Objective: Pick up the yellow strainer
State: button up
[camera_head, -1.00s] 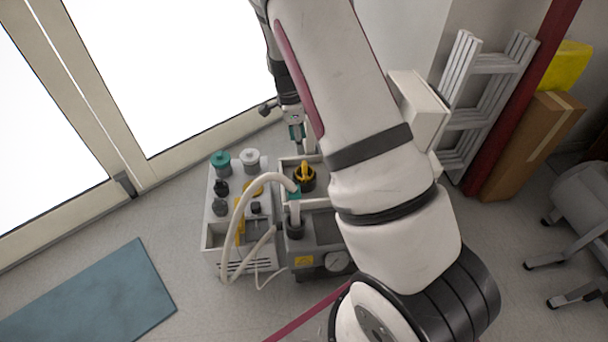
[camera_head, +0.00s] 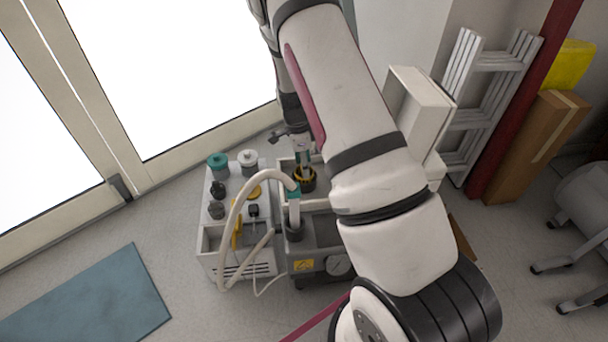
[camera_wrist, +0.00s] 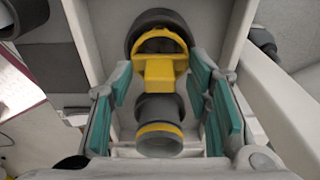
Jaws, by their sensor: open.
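The yellow strainer (camera_wrist: 160,72) shows in the wrist view as a yellow frame with a dark grey body and a yellow band, between the two teal finger pads. My gripper (camera_wrist: 166,110) is open around it, with a visible gap to the pads on both sides. The fingers hide much of the strainer there.
The compressor unit (camera_head: 318,240) has a gauge in front. The white unit (camera_head: 210,240) beside it carries bottles with teal and grey caps. A pale hose (camera_head: 236,215) arches across the front. A white ladder (camera_head: 475,85) stands at right. Floor is clear at left beyond a blue mat (camera_head: 90,300).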

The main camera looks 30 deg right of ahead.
jog(key=shift+r, duration=0.1)
jog(key=c, duration=1)
jog(key=shift+c, duration=0.2)
